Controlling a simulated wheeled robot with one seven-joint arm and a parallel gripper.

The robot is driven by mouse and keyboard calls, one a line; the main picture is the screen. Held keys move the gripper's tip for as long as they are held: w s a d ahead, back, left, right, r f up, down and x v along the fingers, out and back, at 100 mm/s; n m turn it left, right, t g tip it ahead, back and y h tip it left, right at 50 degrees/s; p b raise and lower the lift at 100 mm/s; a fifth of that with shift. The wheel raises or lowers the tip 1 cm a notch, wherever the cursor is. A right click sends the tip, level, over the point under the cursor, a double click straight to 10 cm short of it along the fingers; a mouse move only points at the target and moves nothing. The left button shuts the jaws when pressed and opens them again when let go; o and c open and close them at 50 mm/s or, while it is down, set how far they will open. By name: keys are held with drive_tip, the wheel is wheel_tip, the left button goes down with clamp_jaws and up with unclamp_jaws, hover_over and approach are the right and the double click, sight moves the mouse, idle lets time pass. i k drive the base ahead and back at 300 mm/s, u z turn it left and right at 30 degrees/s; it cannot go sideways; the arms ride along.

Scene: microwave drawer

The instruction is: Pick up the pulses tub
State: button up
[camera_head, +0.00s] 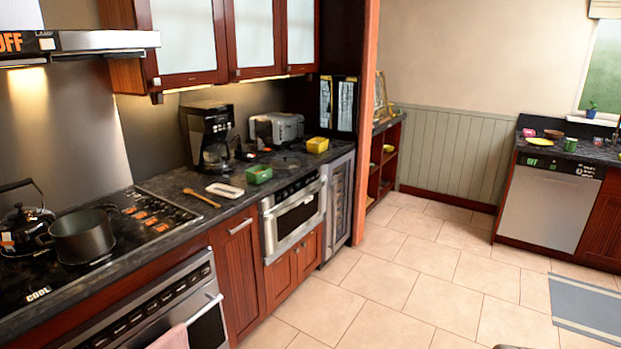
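No label that reads as pulses shows, so I cannot tell which container is the pulses tub. A small green tub (259,174) sits on the dark left counter, near its front edge above the microwave drawer. A yellow tub (317,145) sits farther along the same counter, near the far end. Both look upright, and their contents are too small to make out. My gripper is not in view, so whether it is open or shut does not show.
A white dish (225,190) and a wooden spoon (202,198) lie nearer. A coffee maker (209,137) and toaster (277,129) stand behind the green tub. The microwave drawer (294,218) looks shut. A pot (82,237) is on the cooktop. The tiled floor (400,270) is mostly clear.

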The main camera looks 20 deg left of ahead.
sight(257, 175)
drive_tip(key=u, duration=0.2)
drive_tip(key=i, duration=1.45)
drive_tip(key=u, duration=0.6)
drive_tip(key=i, duration=1.1)
drive_tip(key=u, duration=1.55)
drive_tip(key=i, duration=1)
drive_tip(key=u, duration=1)
